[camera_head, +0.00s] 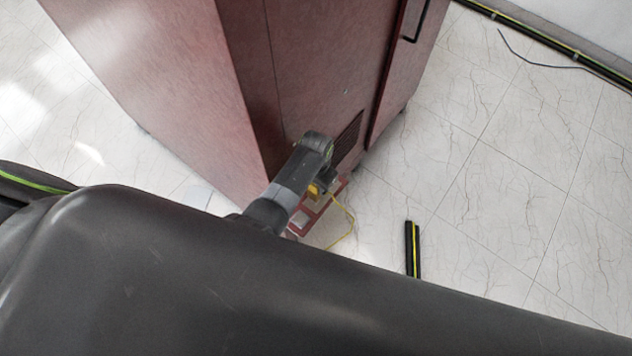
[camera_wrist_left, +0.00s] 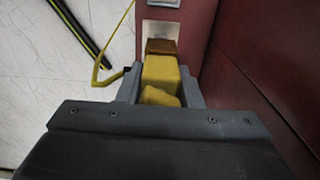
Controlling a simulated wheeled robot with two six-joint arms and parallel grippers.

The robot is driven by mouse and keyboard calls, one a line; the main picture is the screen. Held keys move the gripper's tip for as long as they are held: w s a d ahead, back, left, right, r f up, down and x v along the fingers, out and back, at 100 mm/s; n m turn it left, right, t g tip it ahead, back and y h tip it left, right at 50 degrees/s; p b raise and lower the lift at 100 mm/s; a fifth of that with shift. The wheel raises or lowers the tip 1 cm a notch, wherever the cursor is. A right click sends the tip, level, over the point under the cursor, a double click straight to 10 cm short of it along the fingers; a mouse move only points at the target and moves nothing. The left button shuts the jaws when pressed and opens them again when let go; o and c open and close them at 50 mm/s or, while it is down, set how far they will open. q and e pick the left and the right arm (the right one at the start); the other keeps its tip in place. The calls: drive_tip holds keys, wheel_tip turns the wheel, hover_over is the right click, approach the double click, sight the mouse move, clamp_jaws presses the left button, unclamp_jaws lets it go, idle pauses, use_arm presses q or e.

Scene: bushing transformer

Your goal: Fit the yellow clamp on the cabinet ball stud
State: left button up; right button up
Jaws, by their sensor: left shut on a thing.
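The yellow clamp (camera_wrist_left: 162,75) is between the two fingers of my left gripper (camera_wrist_left: 162,88) in the left wrist view, and the gripper is shut on it. An orange-brown block (camera_wrist_left: 161,46) shows at the clamp's far end, in front of a pale plate on the red cabinet part. In the head view the clamp (camera_head: 313,191) is a small yellow patch by my left gripper (camera_head: 322,188), low beside the cabinet (camera_head: 205,70). I cannot make out the ball stud, nor whether the clamp touches it. My right gripper is not in view.
A yellow cable (camera_head: 352,225) hangs in a loop near the clamp. A red frame (camera_head: 318,212) sticks out at the cabinet's foot. A black and yellow strip (camera_head: 412,248) lies on the floor. The tiled floor to the right is largely clear.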

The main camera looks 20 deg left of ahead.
use_arm(q)
drive_tip(key=shift+f, duration=0.2)
drive_tip(key=shift+f+b, duration=0.85)
drive_tip(key=shift+f, duration=0.35)
drive_tip(key=shift+f+b, duration=0.9)
drive_tip(key=shift+f, duration=0.3)
idle(1.1)
drive_tip(key=o, duration=1.1)
drive_tip(key=shift+c, duration=0.2)
drive_tip(key=shift+r, duration=0.6)
wheel_tip(320, 180, up, 16)
drive_tip(key=shift+r+p, duration=0.15)
drive_tip(key=shift+p, duration=0.65)
